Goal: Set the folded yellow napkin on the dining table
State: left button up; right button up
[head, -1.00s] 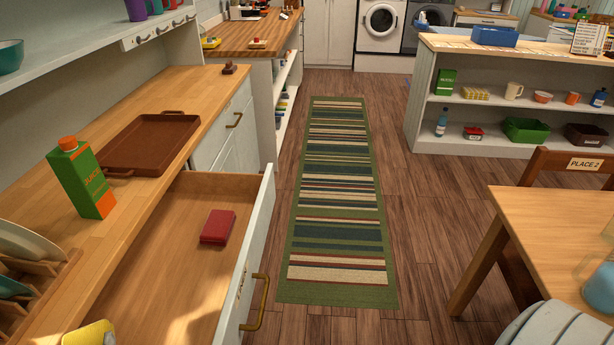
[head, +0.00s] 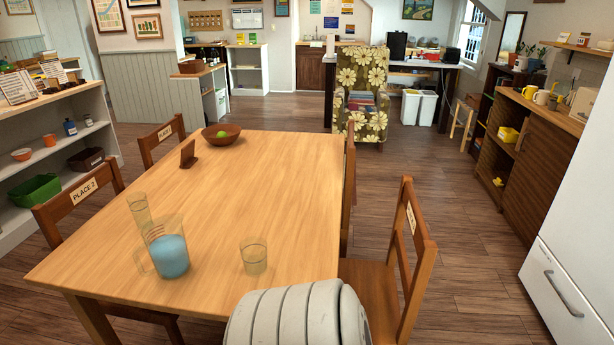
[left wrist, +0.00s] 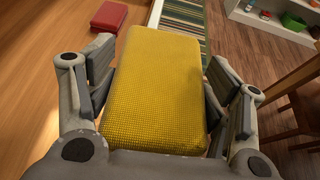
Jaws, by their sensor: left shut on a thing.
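The folded yellow napkin (left wrist: 155,85) is held between the two fingers of my left gripper (left wrist: 158,95) in the left wrist view. The dining table (head: 270,185) stands in the middle of the head view, with a wide bare wooden top. Neither the napkin nor my gripper fingers show in the head view now; only a pale grey rounded part of mine is at the bottom. My right gripper is in no view.
On the table are a pitcher of blue liquid (head: 168,252), two glasses (head: 254,257) (head: 139,208), a brown bowl (head: 221,137) and a small dark stand (head: 187,155). Chairs (head: 405,265) surround it.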

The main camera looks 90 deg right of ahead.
aim_at(289, 238)
jog(key=k+l+z, duration=0.15)
jog(key=l+z, duration=0.2)
jog(key=k+l+z, duration=0.15)
jog(key=l+z, duration=1.1)
jog(key=l, duration=1.25)
